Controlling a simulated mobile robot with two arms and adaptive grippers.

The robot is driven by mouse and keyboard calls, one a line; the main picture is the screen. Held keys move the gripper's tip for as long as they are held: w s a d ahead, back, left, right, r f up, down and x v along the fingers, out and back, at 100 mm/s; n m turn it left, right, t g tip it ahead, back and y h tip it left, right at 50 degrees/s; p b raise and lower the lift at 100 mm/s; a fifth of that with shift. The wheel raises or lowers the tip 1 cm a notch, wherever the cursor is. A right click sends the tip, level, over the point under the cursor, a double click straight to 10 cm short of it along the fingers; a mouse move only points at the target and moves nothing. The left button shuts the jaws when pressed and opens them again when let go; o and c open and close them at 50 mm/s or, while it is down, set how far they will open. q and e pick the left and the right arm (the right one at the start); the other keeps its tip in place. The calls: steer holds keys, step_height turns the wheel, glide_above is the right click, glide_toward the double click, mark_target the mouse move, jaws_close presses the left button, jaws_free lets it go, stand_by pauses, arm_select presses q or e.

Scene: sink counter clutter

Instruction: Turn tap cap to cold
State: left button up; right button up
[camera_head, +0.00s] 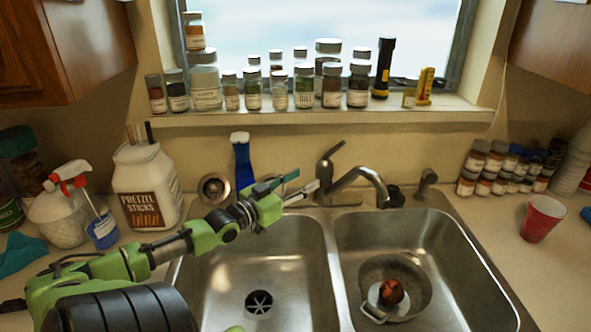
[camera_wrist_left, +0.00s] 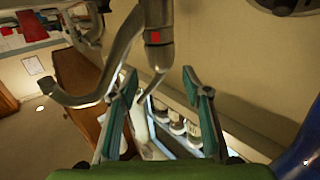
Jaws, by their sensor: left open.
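The metal tap (camera_head: 350,185) stands behind the double sink, its spout reaching right over the right basin. Its cap (camera_head: 327,165) carries a lever that points up and right. In the left wrist view the tap (camera_wrist_left: 120,50) appears sideways, with a red mark on the cap (camera_wrist_left: 155,20). My left gripper (camera_head: 308,178) is open and empty, just left of the tap. In the wrist view its two fingers (camera_wrist_left: 159,76) are spread, with the lever showing between and beyond them. I cannot tell whether a finger touches the tap. My right gripper is not in view.
A blue spray bottle (camera_head: 242,165) stands behind my left arm, left of the tap. Jars line the windowsill (camera_head: 320,117) above. A pan (camera_head: 368,275) holding a reddish item lies in the right basin. A red cup (camera_head: 542,218) stands on the right counter. The left basin looks empty.

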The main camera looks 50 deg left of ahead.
arm_select(q)
steer(key=shift+s, duration=1)
